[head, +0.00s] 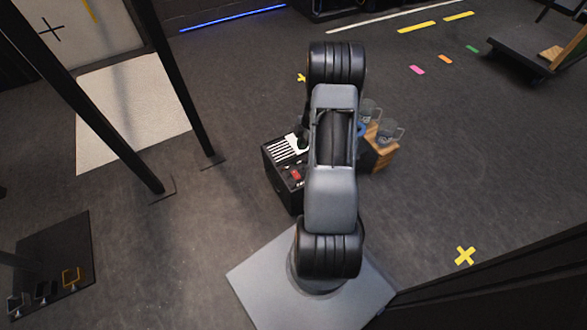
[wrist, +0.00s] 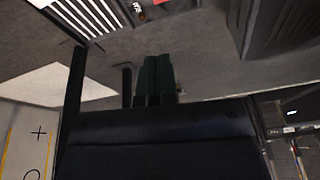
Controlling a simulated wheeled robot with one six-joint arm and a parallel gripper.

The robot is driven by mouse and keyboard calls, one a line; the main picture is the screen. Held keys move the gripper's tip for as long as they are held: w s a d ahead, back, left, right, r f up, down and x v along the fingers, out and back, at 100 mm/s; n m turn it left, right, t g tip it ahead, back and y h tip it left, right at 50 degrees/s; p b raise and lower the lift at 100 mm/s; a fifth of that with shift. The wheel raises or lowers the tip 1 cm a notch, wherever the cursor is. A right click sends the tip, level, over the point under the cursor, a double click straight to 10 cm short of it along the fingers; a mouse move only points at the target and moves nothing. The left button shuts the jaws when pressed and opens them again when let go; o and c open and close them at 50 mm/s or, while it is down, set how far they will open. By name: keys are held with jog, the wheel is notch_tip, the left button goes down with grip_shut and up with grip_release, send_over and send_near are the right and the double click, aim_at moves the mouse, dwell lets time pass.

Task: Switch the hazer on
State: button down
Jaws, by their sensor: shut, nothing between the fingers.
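A black box with a white slatted grille (head: 283,150) and a small red switch (head: 296,175) on its top stands left of my arm in the head view; it looks like the hazer. Its right part is hidden behind my arm. In the wrist view part of the striped grille (wrist: 88,14) shows at the top left, with a red-orange bit of the switch (wrist: 160,2) cut off at the top edge. My gripper (wrist: 157,72) shows as two dark green fingers pressed together, empty and apart from the switch in the picture. In the head view my arm mostly hides the gripper.
A wooden box (head: 383,154) with clear glass mugs (head: 388,131) stands just right of my arm. Black posts (head: 180,75) rise at the left. A dark mat (head: 50,262) with small items lies at the lower left.

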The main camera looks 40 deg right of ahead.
jog(key=shift+n, duration=0.7)
jog(key=b, duration=0.5)
send_near(294, 173)
jog(key=x, duration=0.5)
jog(key=shift+w+a, duration=0.1)
jog(key=shift+a, duration=0.2)
jog(key=shift+f, duration=0.85)
